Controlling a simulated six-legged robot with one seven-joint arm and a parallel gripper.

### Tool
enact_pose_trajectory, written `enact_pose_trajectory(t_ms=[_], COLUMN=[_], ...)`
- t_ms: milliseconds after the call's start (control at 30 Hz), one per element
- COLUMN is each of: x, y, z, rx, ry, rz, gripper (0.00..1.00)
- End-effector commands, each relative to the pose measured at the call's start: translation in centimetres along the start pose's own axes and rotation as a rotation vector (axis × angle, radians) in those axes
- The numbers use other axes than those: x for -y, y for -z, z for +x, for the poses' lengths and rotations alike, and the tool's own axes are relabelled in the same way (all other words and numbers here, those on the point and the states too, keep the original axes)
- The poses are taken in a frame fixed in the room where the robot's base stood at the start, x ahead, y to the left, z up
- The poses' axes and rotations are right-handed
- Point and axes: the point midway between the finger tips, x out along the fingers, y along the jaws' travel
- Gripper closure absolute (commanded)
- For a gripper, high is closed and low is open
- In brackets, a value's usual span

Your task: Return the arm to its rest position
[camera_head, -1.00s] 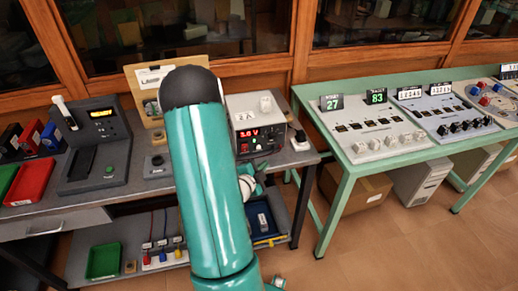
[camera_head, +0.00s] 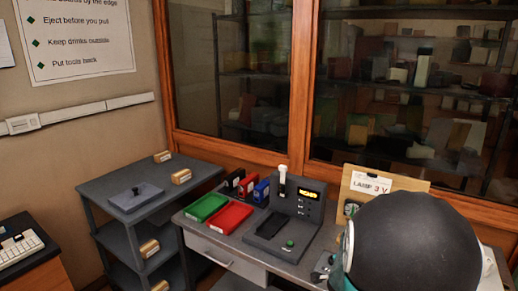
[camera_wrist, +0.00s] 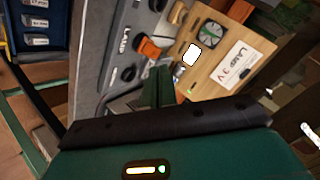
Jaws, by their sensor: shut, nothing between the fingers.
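In the head view my arm fills the lower right corner, its dark rounded joint close to the camera, and my gripper is hidden there. In the wrist view my gripper (camera_wrist: 158,88) shows as two dark green fingers close together, shut and empty. Beyond the fingers lies a wooden board (camera_wrist: 240,38) with a "LAMP 3 V" card, a round dark part and a bright white square. I cannot tell how far the fingertips are from it. The same board (camera_head: 362,186) stands at the back of the bench in the head view, partly behind my arm.
A grey bench (camera_head: 215,250) holds a green tray (camera_head: 206,207), a red tray (camera_head: 229,217) and a dark device (camera_head: 297,205) with a lit display. A grey shelf cart (camera_head: 120,222) stands left. Glass cabinets line the back. A blue tray (camera_wrist: 60,12) shows in the wrist view.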

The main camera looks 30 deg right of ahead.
Motion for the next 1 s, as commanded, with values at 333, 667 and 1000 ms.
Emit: enact_pose_trajectory(t_ms=[333, 667, 1000], x=[9.5, 7.0, 3.8], y=[-12.1, -15.9, -15.0], z=[-16.1, -32.6, -37.9], rx=[0.465, 0.71, 0.761], ry=[0.208, 0.383, 0.43], rz=[-0.603, -1.265, -1.546], gripper=[1.0, 1.0, 1.0])
